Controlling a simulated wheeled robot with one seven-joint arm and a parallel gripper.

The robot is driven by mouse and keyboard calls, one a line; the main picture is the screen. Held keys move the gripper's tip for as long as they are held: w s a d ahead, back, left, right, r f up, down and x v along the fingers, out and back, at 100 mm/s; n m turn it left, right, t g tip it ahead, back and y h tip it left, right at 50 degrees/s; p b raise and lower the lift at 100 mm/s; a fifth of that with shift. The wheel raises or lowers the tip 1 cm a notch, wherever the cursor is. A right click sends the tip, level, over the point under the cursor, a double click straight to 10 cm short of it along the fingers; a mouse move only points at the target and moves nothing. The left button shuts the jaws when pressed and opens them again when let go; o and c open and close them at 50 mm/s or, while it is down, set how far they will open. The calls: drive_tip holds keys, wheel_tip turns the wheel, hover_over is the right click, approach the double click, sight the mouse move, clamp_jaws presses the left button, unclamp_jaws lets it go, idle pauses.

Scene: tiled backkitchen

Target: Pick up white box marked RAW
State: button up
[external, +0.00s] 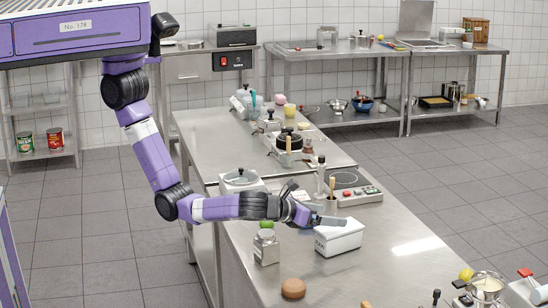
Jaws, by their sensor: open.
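A white box (339,240) stands on the near part of the steel counter, right of the middle of the view. Any RAW marking on it is too small to read. My gripper (318,210) reaches in from the left on the purple arm and is open. Its grey fingers are at the upper left of the box, and one overlaps the box's top edge in the picture. I cannot tell whether it touches the box. Part of the box's top is hidden by the finger. Nothing is seen between the fingers.
A metal canister (266,247) and a green item (266,224) stand left of the box. A brown round item (293,289) lies in front. A hot plate (352,187) is behind the box, and a pot (487,287) is at the right. Bare counter lies right of the box.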

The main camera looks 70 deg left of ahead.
sight(339, 229)
drive_tip(key=shift+s+d+f+m, duration=0.15)
drive_tip(key=shift+s+f, duration=0.4)
drive_tip(key=shift+f, duration=0.05)
drive_tip(key=shift+s+d+f+m, duration=0.15)
drive_tip(key=shift+s+f, duration=0.35)
drive_tip(key=shift+f, duration=0.1)
drive_tip(key=shift+w+f, duration=0.25)
drive_tip(key=shift+f+p+x, duration=0.15)
drive_tip(key=shift+p+x, duration=0.1)
drive_tip(key=shift+x, duration=1.5)
drive_tip(key=shift+f+p+x, duration=0.15)
drive_tip(key=shift+p+x, duration=0.05)
drive_tip(key=shift+x, duration=1.5)
drive_tip(key=shift+s, duration=0.1)
drive_tip(key=c, duration=2)
drive_tip(key=shift+r, duration=0.1)
